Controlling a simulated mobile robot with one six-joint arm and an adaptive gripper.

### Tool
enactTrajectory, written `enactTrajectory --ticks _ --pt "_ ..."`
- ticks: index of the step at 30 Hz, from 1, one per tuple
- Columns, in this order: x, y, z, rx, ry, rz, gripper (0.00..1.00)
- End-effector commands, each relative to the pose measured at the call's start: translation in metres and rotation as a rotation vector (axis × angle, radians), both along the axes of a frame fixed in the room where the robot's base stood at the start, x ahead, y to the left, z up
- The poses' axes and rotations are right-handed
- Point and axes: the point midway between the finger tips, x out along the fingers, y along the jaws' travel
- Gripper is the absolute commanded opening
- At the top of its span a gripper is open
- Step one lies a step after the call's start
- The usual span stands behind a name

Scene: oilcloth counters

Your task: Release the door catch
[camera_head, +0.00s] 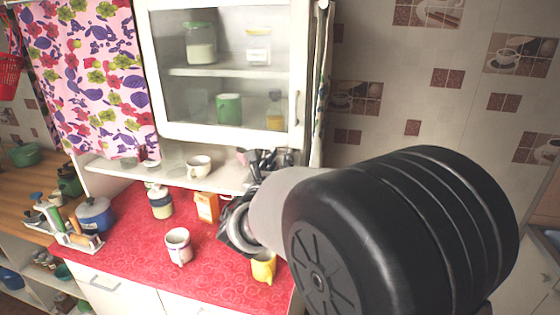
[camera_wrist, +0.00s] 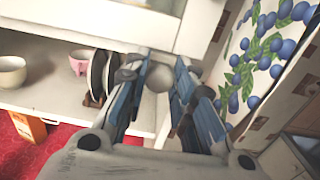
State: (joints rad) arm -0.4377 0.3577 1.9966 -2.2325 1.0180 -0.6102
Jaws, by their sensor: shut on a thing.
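The cabinet door (camera_head: 225,134) is white-framed with glass and looks closed in the head view. My gripper (camera_head: 262,160) is at its lower right edge, partly hidden by my arm. In the wrist view my gripper (camera_wrist: 158,65) has its blue-sided fingers shut on a small round pale knob (camera_wrist: 157,79), which looks like the door catch. The knob lies between the fingers, just under the white door frame (camera_wrist: 105,16). The head view does not show the knob.
Below the door is an open shelf (camera_head: 120,168) with a cream cup (camera_head: 198,167), a pink cup (camera_wrist: 80,62) and dark plates on edge (camera_wrist: 97,75). A patterned cloth (camera_wrist: 262,50) hangs close on the right. The red counter (camera_head: 130,225) below holds a mug (camera_head: 178,246) and a yellow cup (camera_head: 263,267).

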Motion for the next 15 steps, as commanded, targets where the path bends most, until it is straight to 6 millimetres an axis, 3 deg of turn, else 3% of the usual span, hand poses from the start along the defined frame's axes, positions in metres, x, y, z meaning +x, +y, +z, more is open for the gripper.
enactTrajectory --ticks 1,2,10,15 --pt "0.0 0.0 0.0002 0.0 -0.001 0.0 0.0" --pt "0.0 0.0 0.0002 0.0 -0.001 0.0 0.25" --pt "0.0 0.0 0.0002 0.002 -0.001 0.0 0.43" --pt "0.0001 -0.0001 0.0002 0.002 -0.001 0.0 0.43"
